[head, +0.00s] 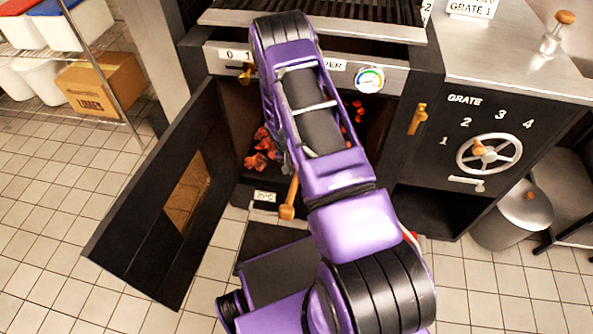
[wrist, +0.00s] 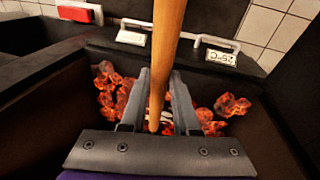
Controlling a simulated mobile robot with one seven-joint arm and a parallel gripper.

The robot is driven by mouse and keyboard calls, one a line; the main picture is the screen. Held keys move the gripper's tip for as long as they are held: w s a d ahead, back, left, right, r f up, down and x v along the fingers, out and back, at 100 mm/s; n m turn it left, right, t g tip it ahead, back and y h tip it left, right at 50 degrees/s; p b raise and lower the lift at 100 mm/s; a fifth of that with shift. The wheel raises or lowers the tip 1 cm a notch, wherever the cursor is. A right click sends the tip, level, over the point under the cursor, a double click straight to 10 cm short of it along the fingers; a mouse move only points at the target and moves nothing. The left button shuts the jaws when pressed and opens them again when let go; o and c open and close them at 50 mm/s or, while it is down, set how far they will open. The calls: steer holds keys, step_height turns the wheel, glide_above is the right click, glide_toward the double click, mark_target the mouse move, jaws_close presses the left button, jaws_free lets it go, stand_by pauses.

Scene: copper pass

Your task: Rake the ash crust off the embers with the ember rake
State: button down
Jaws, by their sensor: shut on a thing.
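The embers (head: 262,150) glow orange-red in the open firebox, left of my arm in the head view, with a few more to its right. They also show in the wrist view (wrist: 108,85) on both sides of my fingers. Dark patches lie among them; I cannot make out a separate ash crust. My gripper (wrist: 160,75) is shut on the wooden handle of the ember rake (wrist: 167,35), over the embers. The handle's end (head: 287,210) sticks out at the firebox front. The rake's head is not clearly visible.
The firebox door (head: 150,215) stands open at the left. A grill grate (head: 390,15) lies above the firebox. A handwheel (head: 489,153) is on the right panel. A metal bin (head: 512,215) stands at the right. The tiled floor at left front is clear.

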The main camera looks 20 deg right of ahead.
steer(key=shift+a+x, duration=0.25)
steer(key=shift+x, duration=1.05)
steer(key=shift+s+a+f+p, duration=0.15)
steer(key=shift+s+a+p, duration=0.2)
steer(key=shift+s+a, duration=1.5)
steer(key=shift+s+a+f+p, duration=0.1)
steer(key=shift+s+a+p, duration=0.2)
steer(key=shift+s+a, duration=1.5)
steer(key=shift+s+a+f+p, duration=0.15)
steer(key=shift+s+a+p, duration=0.35)
steer(key=shift+s, duration=2.45)
steer(key=shift+a, duration=0.15)
steer(key=shift+r, duration=0.1)
steer(key=w+d+r, duration=0.1)
steer(key=w+d, duration=0.2)
steer(key=w, duration=0.1)
steer(key=w+d+r+b, duration=0.1)
steer(key=w+d, duration=0.1)
steer(key=w, duration=0.3)
steer(key=w+d+r+b, duration=0.1)
steer(key=w+d, duration=0.2)
steer(key=w, duration=0.1)
steer(key=shift+w+d, duration=0.15)
steer(key=shift+d, duration=0.2)
